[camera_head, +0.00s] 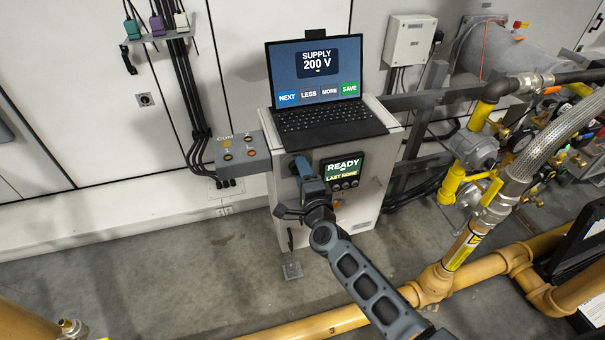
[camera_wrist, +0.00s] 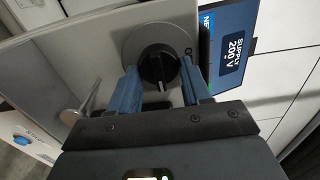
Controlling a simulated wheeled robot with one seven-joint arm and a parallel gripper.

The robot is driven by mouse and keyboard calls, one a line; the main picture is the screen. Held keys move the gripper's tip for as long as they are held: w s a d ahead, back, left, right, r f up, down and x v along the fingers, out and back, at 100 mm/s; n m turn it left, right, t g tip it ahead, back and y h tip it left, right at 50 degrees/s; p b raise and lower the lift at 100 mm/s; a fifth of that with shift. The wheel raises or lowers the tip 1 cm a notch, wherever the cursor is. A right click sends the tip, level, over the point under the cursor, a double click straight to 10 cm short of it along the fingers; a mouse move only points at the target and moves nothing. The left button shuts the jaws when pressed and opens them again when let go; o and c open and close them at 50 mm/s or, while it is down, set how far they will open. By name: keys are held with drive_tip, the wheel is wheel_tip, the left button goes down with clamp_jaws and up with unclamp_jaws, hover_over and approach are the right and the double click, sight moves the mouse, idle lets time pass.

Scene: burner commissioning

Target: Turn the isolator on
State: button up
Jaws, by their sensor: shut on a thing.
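The isolator is a black rotary knob (camera_wrist: 157,62) on a round grey plate (camera_wrist: 134,46), on the cabinet front. A pale mark on the knob points down in the wrist view, toward my gripper. An "O" shows at the plate's upper right edge. My gripper (camera_wrist: 159,76) has one blue finger on each side of the knob and is shut on it. In the head view my gripper (camera_head: 304,168) is at the cabinet's upper left front and hides most of the knob.
The cabinet (camera_head: 372,190) carries a laptop (camera_head: 318,75) reading "SUPPLY 200 V". Right of my gripper, a display (camera_head: 343,170) reads "READY, LAST NONE". A grey socket box (camera_head: 243,152) stands to the left. Yellow pipes (camera_head: 462,245) run at right and in front.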

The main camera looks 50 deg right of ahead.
drive_tip(key=o, duration=1)
drive_tip(key=shift+s, duration=0.1)
drive_tip(key=v, duration=0.7)
drive_tip(key=shift+s+a, duration=0.25)
